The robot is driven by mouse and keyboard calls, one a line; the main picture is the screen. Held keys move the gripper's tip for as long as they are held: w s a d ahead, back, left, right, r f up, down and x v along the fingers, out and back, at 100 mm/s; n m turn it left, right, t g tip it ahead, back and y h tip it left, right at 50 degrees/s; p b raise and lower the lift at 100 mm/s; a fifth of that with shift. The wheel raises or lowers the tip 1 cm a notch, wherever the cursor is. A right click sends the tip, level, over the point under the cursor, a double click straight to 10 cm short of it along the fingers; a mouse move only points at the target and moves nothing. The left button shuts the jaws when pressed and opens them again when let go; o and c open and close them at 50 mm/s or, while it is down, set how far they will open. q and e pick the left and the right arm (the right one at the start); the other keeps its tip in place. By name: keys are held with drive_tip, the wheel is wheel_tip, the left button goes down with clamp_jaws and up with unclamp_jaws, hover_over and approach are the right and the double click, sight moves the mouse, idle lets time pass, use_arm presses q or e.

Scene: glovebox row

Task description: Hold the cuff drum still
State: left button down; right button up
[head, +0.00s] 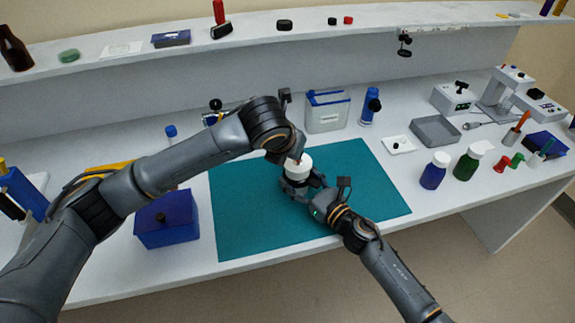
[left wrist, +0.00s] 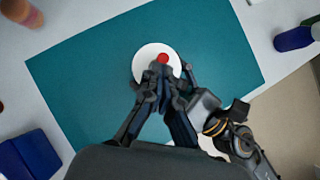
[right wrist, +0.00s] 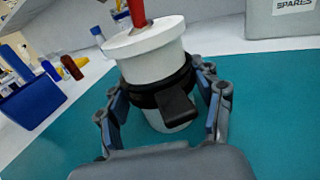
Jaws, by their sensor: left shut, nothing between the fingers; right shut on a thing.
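The cuff drum (head: 299,166) is a white cylinder standing on the teal mat (head: 245,225). In the right wrist view the drum (right wrist: 152,60) has a wide white top, a black band with a block (right wrist: 178,105), and a red upright piece (right wrist: 137,12) on top. It looks upright on the mat, tilted only by the camera. My right gripper (right wrist: 165,112) is shut on the drum, one finger on each side. My left gripper (left wrist: 163,78) is shut and empty over the white top (left wrist: 150,53), close to the red piece; whether it touches is unclear.
A blue box (head: 167,220) stands left of the mat. Behind the mat are a grey bin (head: 327,112) and a blue bottle (head: 369,107). The mat's front part is clear.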

use_arm(q)
drive_tip(key=shift+w+d, duration=0.1)
drive_tip(key=shift+w, duration=0.05)
drive_tip(key=shift+r, duration=0.9)
drive_tip(key=shift+s+a+r, duration=0.2)
drive_tip(key=shift+s, duration=0.2)
drive_tip(key=v, duration=1.2)
drive_tip(key=shift+d+r, duration=0.15)
drive_tip(key=shift+r, duration=0.1)
